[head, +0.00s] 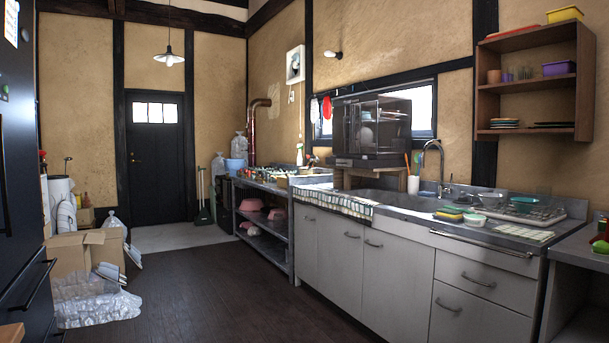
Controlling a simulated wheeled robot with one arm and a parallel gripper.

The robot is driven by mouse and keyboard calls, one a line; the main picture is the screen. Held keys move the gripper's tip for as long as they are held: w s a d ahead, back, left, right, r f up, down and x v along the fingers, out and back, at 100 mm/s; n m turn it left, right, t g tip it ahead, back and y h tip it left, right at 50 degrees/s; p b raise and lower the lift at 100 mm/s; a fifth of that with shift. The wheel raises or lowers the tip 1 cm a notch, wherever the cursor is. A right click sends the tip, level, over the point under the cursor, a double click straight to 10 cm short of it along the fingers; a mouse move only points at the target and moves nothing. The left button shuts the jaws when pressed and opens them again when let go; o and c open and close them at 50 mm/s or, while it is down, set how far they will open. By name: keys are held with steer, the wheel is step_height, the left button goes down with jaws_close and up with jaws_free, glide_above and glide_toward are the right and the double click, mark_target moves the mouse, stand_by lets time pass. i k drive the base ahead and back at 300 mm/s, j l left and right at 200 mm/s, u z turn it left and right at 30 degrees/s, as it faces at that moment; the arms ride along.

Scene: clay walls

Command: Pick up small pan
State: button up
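I cannot make out a small pan for certain in the head view. Small items crowd the far steel table (262,184) at the back right, too small to tell apart. Pink bowls or basins (277,214) sit on its lower shelves. On the sink counter (405,213) at the right are a clear or metal bowl (491,199), green and yellow items (450,214), and a rack or tray (528,213). My gripper is not in view.
The dark wooden floor (190,285) is clear in the middle. An open cardboard box (88,252) and clear plastic wrap (95,305) stand at left, beside a dark fridge (22,180). Grey cabinets (335,262) line the right. A wall shelf (528,87) hangs above the counter.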

mark_target(303, 170)
steer(key=i+j+u, duration=0.25)
steer(key=i, duration=0.2)
steer(key=i+u, duration=0.2)
steer(key=i, duration=0.3)
steer(key=i+u, duration=0.15)
steer(key=i, duration=4.15)
